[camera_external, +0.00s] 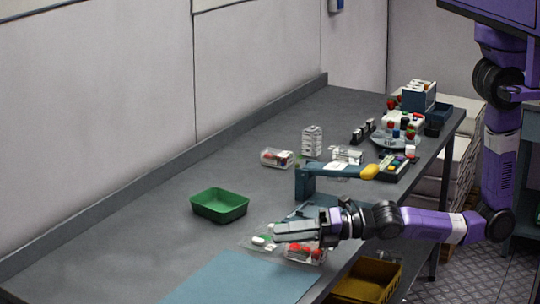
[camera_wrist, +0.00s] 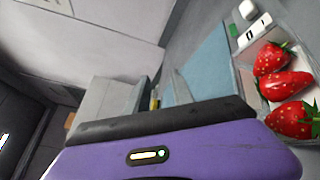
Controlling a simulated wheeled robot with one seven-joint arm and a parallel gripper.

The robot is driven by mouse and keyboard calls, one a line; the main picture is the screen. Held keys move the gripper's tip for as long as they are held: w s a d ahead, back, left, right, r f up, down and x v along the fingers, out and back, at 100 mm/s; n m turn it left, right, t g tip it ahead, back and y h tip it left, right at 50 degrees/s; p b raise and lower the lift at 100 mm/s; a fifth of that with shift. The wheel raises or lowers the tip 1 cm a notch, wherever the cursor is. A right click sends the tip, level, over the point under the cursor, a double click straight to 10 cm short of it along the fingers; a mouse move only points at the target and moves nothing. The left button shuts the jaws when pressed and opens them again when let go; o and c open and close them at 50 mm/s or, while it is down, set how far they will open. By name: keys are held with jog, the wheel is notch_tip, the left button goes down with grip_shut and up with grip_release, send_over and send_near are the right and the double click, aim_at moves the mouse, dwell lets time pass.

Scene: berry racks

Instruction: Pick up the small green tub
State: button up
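The small green tub (camera_external: 219,212) is an open, shallow, rounded rectangular container on the grey table. It stands left of centre in the external view and looks empty. My gripper (camera_external: 277,233) reaches in from the right, low over the table, with its pale grey fingers pointing left. It is to the right of the tub and nearer the camera, clear of it. The fingers are seen from the side, so any gap between them is hidden. The tub is not seen in the wrist view.
Clear punnets with strawberries (camera_external: 305,254) lie just under my gripper; strawberries (camera_wrist: 284,85) also show in the wrist view. A blue mat (camera_external: 235,280) lies in front. A blue-grey device (camera_external: 306,184) stands behind my wrist. The table's left part is free.

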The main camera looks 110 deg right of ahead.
aim_at(232, 199)
jog(key=d+g+h, duration=0.1)
jog(key=d, duration=0.4)
jog(key=d+f+g+h+p, duration=0.1)
jog(key=d+h, duration=0.1)
jog(key=d, duration=0.4)
jog(key=w+d+f+n+g+h+p, duration=0.1)
jog(key=d+g, duration=0.1)
jog(key=d, duration=0.3)
jog(key=shift+d+h, duration=0.3)
jog(key=shift+h, duration=0.1)
jog(key=s+d+g+h, duration=0.1)
jog(key=d, duration=0.3)
jog(key=s+d+f+g+h+p, duration=0.1)
jog(key=d+g, duration=0.1)
jog(key=d, duration=0.3)
jog(key=s+d+g, duration=0.1)
jog(key=d, duration=0.3)
jog(key=shift+s+d+f+n+h, duration=0.3)
jog(key=shift+s+d+f+h, duration=0.05)
jog(key=shift+s+d+h, duration=0.05)
jog(key=x, duration=0.5)
jog(key=shift+d+f, duration=0.35)
jog(key=shift+b+x, duration=0.35)
jog(key=shift+x, duration=2.7)
grip_shut()
